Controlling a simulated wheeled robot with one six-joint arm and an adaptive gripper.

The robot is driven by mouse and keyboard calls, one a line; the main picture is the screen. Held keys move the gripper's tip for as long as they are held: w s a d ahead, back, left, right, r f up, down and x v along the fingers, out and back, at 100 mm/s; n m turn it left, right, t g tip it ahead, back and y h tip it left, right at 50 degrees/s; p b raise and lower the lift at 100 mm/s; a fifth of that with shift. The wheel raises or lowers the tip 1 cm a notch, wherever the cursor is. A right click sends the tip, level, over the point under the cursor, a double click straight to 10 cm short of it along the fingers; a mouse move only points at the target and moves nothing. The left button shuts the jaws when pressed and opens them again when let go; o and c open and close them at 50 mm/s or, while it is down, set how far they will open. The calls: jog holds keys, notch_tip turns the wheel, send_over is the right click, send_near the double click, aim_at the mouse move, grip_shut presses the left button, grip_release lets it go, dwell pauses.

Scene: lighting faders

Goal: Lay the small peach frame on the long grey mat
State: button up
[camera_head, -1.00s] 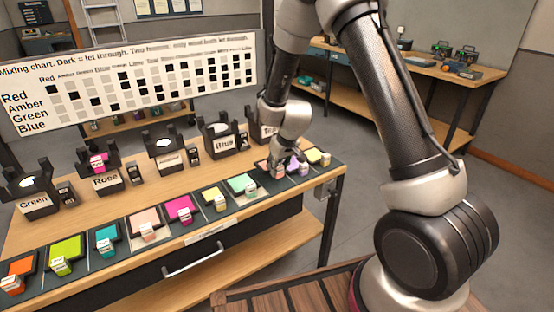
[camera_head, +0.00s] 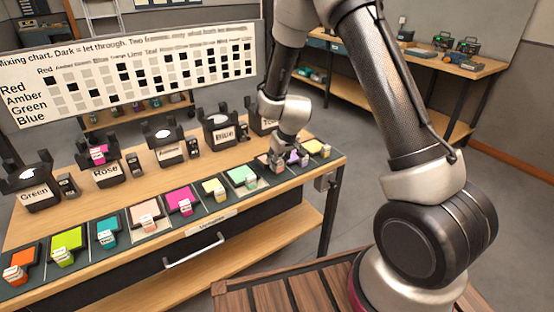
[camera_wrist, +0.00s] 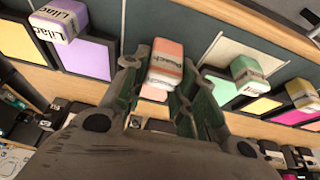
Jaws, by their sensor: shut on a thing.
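The small peach frame (camera_wrist: 166,63) shows its block-shaped grip, labelled Peach, between the fingers of my gripper (camera_wrist: 168,76) in the wrist view. My gripper is shut on this grip. Part of the peach sheet (camera_wrist: 153,92) shows below it, partly hidden by the fingers. In the head view my gripper (camera_head: 279,156) is small, low over the right part of the long grey mat (camera_wrist: 200,25). I cannot tell whether the frame touches the mat.
A lilac frame (camera_wrist: 87,56) lies close on one side and a mint frame (camera_wrist: 219,90) on the other. Several coloured frames line the bench front, including magenta (camera_head: 182,200) and teal (camera_head: 107,231). Black lamp holders, such as Rose (camera_head: 104,172), stand behind them.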

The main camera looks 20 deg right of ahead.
jog(key=shift+f, duration=1.1)
jog(key=o, duration=1.1)
jog(key=shift+o, duration=0.2)
jog(key=w+r+v, duration=0.1)
jog(key=w+v, duration=0.1)
jog(key=v, duration=1.6)
jog(key=shift+a+r, duration=0.2)
jog(key=shift+a, duration=0.15)
